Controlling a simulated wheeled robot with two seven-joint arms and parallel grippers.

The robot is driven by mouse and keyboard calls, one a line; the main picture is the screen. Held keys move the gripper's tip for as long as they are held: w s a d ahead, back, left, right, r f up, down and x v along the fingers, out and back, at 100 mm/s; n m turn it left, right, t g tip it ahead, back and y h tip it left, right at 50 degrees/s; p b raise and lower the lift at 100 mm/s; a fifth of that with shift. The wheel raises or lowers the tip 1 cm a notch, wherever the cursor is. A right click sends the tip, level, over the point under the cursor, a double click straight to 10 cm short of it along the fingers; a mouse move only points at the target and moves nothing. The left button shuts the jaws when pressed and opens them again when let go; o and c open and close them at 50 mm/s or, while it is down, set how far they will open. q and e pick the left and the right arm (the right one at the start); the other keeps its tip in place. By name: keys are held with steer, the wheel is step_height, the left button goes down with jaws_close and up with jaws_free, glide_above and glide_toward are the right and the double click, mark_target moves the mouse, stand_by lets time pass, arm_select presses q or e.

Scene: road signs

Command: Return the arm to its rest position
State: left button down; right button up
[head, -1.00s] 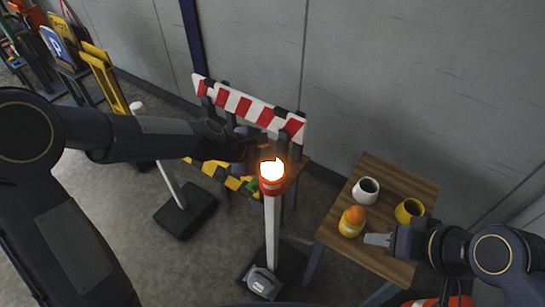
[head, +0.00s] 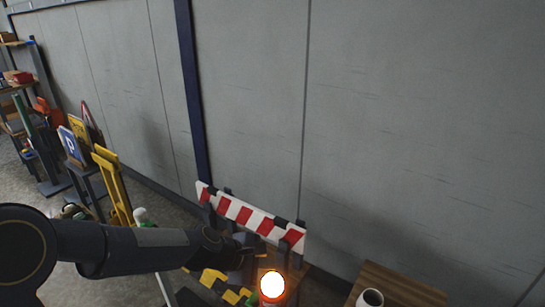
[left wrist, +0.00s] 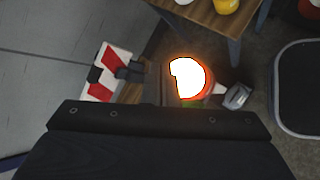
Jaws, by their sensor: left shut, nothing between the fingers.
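My left arm comes in from the left in the head view. Its gripper (head: 245,246) is shut and empty, in front of the striped barrier. In the left wrist view the gripper (left wrist: 152,85) is dark and partly hidden behind the wrist. A glowing lamp (head: 271,285) with a red band stands just below and right of the gripper in the head view. The lamp (left wrist: 188,80) also shows beside the gripper in the left wrist view. My right arm is out of view.
The red-and-white barrier board (head: 250,216) stands close behind the gripper. A wooden table (head: 400,285) with a white cup (head: 370,298) is at lower right. Signs (head: 78,145) and shelves (head: 20,88) stand at the left. A grey wall (head: 420,130) closes the back.

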arm_select(q)
steer(key=s+a+r+m, duration=0.4)
steer(key=s+a+r, duration=0.1)
steer(key=a+r, duration=0.1)
steer(key=s+a+m+y, duration=0.2)
steer(key=s+a+m, duration=0.2)
steer(key=s, duration=0.6)
steer(key=s+a+m+y, duration=0.2)
steer(key=s+a+m, duration=0.3)
steer(key=s+a, duration=0.4)
steer(key=shift+s+r+m+t, duration=0.15)
steer(key=shift+s+m+t, duration=0.2)
steer(key=shift+s, duration=0.55)
